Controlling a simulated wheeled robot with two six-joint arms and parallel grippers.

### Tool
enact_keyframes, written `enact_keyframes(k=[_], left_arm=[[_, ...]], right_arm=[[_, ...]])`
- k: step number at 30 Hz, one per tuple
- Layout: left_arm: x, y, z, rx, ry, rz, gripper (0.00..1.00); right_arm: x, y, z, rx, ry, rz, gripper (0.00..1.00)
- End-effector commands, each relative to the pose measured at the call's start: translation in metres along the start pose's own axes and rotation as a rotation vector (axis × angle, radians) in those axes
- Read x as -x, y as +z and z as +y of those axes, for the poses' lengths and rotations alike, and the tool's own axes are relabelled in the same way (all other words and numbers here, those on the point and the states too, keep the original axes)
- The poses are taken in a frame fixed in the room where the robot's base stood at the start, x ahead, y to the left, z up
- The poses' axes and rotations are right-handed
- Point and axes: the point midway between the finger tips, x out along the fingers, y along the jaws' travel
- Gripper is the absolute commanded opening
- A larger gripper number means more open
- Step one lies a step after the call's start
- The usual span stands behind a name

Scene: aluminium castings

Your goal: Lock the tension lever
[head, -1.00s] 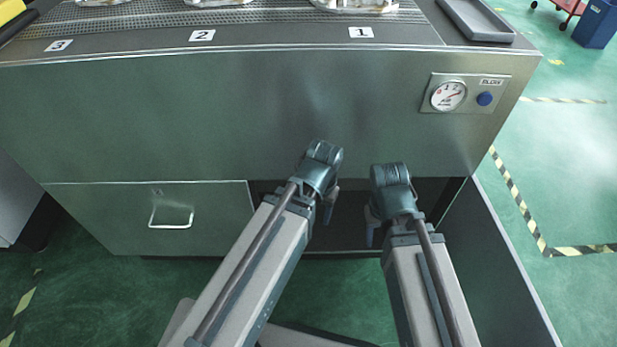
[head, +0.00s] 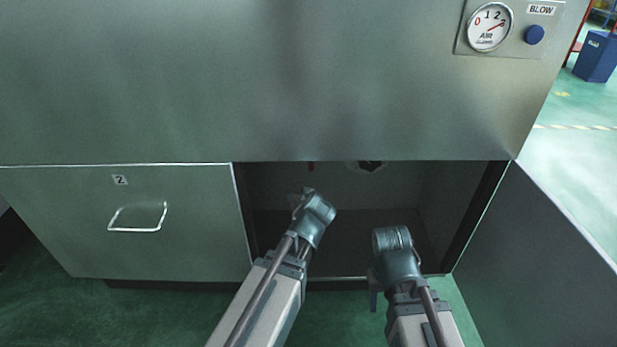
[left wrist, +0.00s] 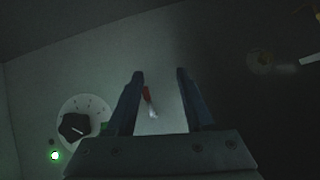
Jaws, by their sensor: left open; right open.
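A small lever (left wrist: 151,103) with a red part and a pale metal end shows in the left wrist view, on a grey panel, between the fingers as seen from there.
A black knob (left wrist: 74,126) on a white dial and a green light (left wrist: 55,156) sit beside the lever. The open door (head: 545,260) bounds the right side. A closed drawer (head: 190,225) with a handle is left. A gauge (head: 490,27) and blue button (head: 534,35) are above.

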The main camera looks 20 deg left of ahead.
Motion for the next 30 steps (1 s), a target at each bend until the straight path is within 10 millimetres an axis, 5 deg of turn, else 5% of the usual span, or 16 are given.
enact_keyframes(k=[6,14,30], left_arm=[[0.011,-0.054,0.021,0.009,0.037,0.244,0.53],[0.011,-0.063,0.026,0.010,0.049,0.282,0.53],[-0.084,-0.087,0.031,0.011,0.046,0.279,0.53]], right_arm=[[0.000,0.000,0.000,0.000,0.000,0.000,0.53],[-0.002,0.000,0.000,0.000,0.000,0.000,0.53],[-0.040,-0.003,-0.004,0.000,0.000,0.002,0.53]])
